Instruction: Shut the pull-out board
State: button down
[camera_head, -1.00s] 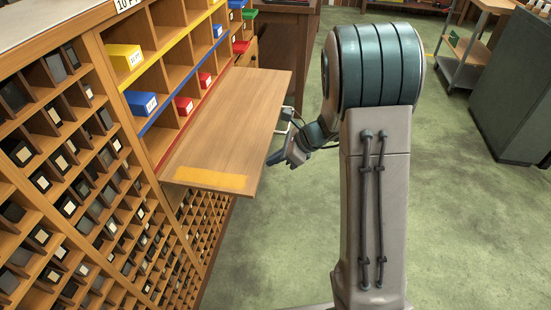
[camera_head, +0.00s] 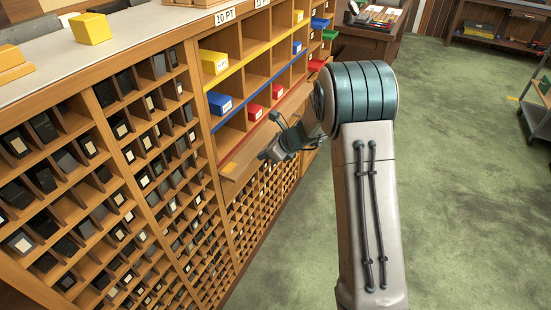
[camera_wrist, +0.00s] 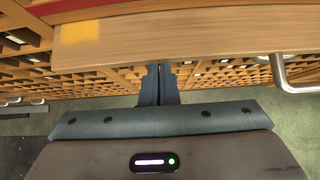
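The pull-out board (camera_head: 242,161) is a wooden shelf with a yellow patch near its near end, sticking out a short way from the cabinet below the red strip. In the wrist view the board (camera_wrist: 200,38) spans the top of the picture, with its front edge facing my gripper. A metal handle (camera_wrist: 286,76) is on that edge at the right. My gripper (camera_head: 268,154) is at the board's front edge. In the wrist view its fingers (camera_wrist: 160,68) are together with nothing between them, their tips at the edge; whether they touch is hard to tell.
The type cabinet (camera_head: 150,170) has many small compartments below and larger cubbies above with yellow, blue and red boxes. A yellow block (camera_head: 90,28) lies on its top. Green floor (camera_head: 460,200) is open to the right. A desk (camera_head: 372,35) stands at the back.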

jog(key=shift+w+a, duration=0.4)
jog(key=shift+a, duration=0.4)
